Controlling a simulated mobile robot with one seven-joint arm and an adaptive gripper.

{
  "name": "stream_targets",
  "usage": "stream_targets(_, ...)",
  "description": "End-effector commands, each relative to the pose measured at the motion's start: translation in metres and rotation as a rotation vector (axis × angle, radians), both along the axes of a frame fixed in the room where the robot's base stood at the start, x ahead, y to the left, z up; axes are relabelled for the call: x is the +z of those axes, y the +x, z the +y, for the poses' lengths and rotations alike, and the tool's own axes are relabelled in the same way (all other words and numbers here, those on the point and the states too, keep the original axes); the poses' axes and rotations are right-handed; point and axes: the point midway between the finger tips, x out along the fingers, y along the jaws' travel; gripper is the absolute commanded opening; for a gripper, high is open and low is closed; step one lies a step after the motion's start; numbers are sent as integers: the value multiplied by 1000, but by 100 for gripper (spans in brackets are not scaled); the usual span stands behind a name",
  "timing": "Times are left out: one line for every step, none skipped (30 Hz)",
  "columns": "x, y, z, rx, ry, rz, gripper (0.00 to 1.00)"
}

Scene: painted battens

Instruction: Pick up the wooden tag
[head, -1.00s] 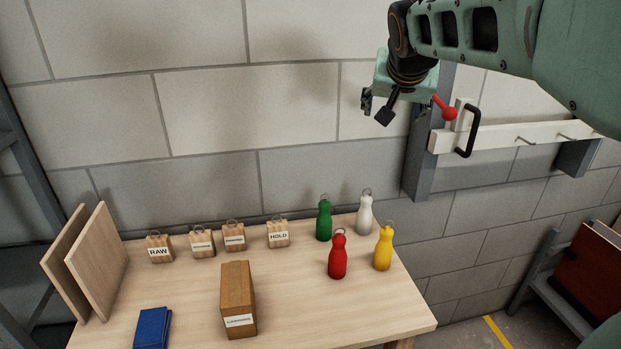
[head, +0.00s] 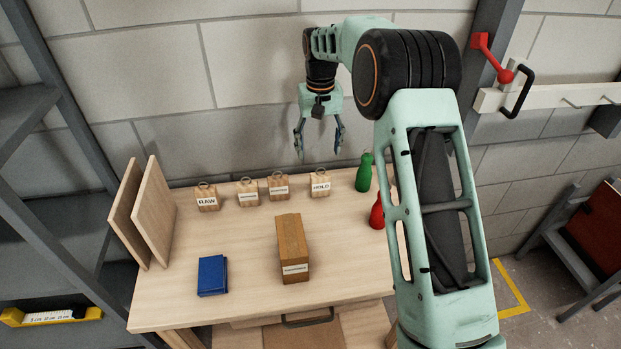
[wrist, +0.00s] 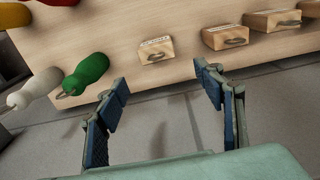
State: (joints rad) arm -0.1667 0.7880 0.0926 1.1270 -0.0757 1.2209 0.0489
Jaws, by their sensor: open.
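Several wooden block-shaped tags with metal rings and white labels stand along the back of the table. In the head view they are the RAW tag (head: 207,202), two middle tags (head: 248,197) (head: 278,190) with labels too small to read, and the HOLD tag (head: 320,189). My gripper (head: 319,154) points down above the table's back edge, over the HOLD tag, open and empty. In the wrist view, the tag closest to the green bottle (wrist: 155,50) lies just beyond the gap between the open fingertips (wrist: 163,84). The fingers touch nothing.
A green bottle (head: 364,175) and a red bottle (head: 377,213) stand right of the tags; my arm partly hides that side. A wall stands close behind.

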Motion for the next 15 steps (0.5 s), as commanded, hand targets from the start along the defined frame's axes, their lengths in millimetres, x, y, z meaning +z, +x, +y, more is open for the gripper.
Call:
stream_targets(-6,-1,0,1,3,11,62)
stream_targets(-10,-2,0,2,4,13,62)
stream_targets(-16,-2,0,2,4,16,62)
stream_targets(-22,-2,0,2,5,16,62)
stream_targets(-27,-3,0,2,4,17,62)
stream_targets(-33,-3,0,2,4,16,62)
stream_targets(-38,-3,0,2,4,15,62)
stream_targets(-42,-3,0,2,4,15,62)
stream_targets(-47,-3,0,2,3,14,62)
stream_targets(-51,-3,0,2,3,14,62)
stream_targets(-53,-3,0,2,3,14,62)
stream_targets(-56,-3,0,2,3,13,62)
stream_targets(-57,-2,0,2,4,12,62)
stream_targets(-59,-3,-1,2,4,11,62)
stream_targets(-61,-4,-1,2,4,12,62)
